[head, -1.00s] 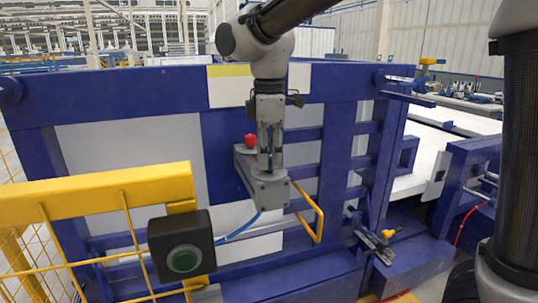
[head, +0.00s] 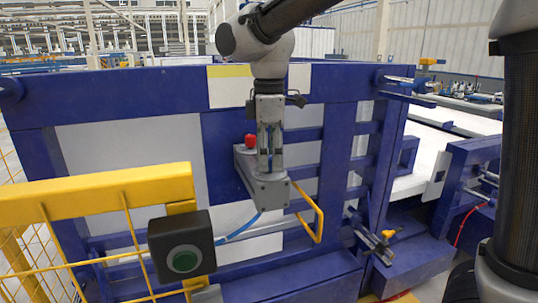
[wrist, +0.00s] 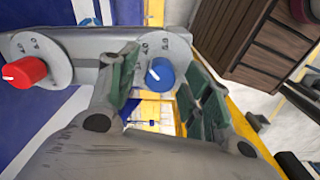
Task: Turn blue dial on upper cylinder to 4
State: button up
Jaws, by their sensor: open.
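The grey upper cylinder (head: 268,190) is mounted on the blue frame in the head view, and my gripper (head: 269,168) hangs over its near end. In the wrist view the blue dial (wrist: 160,75) sits on a round grey scale plate (wrist: 178,46) with small numbers, too blurred to read surely. The dial has a white pointer mark. My gripper (wrist: 162,72) is open, with one green-padded finger on each side of the dial. I cannot tell whether either pad touches it. In the head view the blue dial is hidden behind the gripper.
A red dial (wrist: 24,72) on its own scale plate is on the same cylinder, left of the blue one. A yellow handle (head: 318,222) is right of the cylinder.

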notch_tip(320, 180, up, 12)
dwell(0.4)
notch_tip(320, 180, down, 4)
jog(key=m, duration=0.3)
jog(key=shift+w+f+m, duration=0.1)
jog(key=shift+f+m, duration=0.1)
jog(key=shift+m, duration=0.2)
jog(key=s+d+f+m+t, duration=0.1)
jog(key=s+d+f+m, duration=0.2)
jog(key=d, duration=0.8)
jog(key=s+d+f+m+t, duration=0.2)
jog(key=s+d+m, duration=0.4)
jog(key=d, duration=0.5)
jog(key=s+d+f+m+t, duration=0.1)
jog(key=s+d+f+m, duration=0.3)
jog(key=s+d, duration=0.3)
jog(key=d+m, duration=0.1)
jog(key=d, duration=0.3)
jog(key=shift+s, duration=0.35)
jog(key=shift+a, duration=0.1)
